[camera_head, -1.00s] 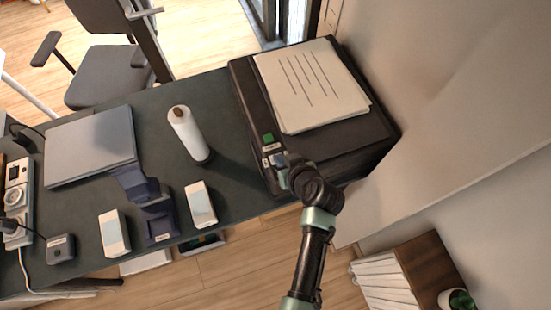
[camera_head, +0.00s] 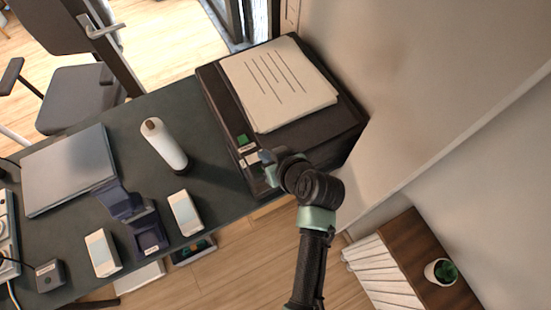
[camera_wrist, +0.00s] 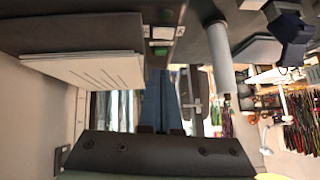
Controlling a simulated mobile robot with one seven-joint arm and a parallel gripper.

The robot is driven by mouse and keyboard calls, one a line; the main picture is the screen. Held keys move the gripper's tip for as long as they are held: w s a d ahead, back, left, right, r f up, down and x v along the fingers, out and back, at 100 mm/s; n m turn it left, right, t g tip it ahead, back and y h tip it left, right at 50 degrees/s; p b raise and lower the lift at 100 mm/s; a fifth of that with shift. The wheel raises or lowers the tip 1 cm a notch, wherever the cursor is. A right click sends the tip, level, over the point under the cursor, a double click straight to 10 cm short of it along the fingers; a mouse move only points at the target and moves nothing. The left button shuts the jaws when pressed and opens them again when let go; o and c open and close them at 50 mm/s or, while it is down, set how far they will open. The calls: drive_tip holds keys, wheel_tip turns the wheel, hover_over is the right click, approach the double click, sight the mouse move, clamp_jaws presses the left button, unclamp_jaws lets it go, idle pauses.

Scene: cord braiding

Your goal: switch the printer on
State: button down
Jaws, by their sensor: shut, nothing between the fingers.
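The black printer (camera_head: 335,122) stands at the right end of the desk with a stack of paper (camera_head: 275,85) on top. Its near-left edge has a panel with a green patch (camera_head: 242,139) and pale labels (camera_head: 250,159). My gripper (camera_head: 267,156) is shut and empty, right beside the lower part of this panel, covering some of it. I cannot tell whether it touches. In the wrist view the printer (camera_wrist: 70,35) fills the upper left, with a green part (camera_wrist: 159,51) and a white label (camera_wrist: 161,33). My gripper (camera_wrist: 160,130) shows at the bottom there.
A closed laptop (camera_head: 68,170), two white phone-like slabs (camera_head: 186,212) and a dark blue stand (camera_head: 147,235) lie farther left. The wall is at the right.

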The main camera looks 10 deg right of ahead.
drive_tip(key=shift+b+v, duration=0.4)
drive_tip(key=shift+v, duration=1.95)
drive_tip(key=shift+d, duration=0.1)
drive_tip(key=b, duration=0.2)
drive_tip(key=a+b, duration=0.1)
drive_tip(key=b, duration=0.2)
drive_tip(key=shift+s+a+r, duration=0.2)
drive_tip(key=shift+s+a, duration=0.05)
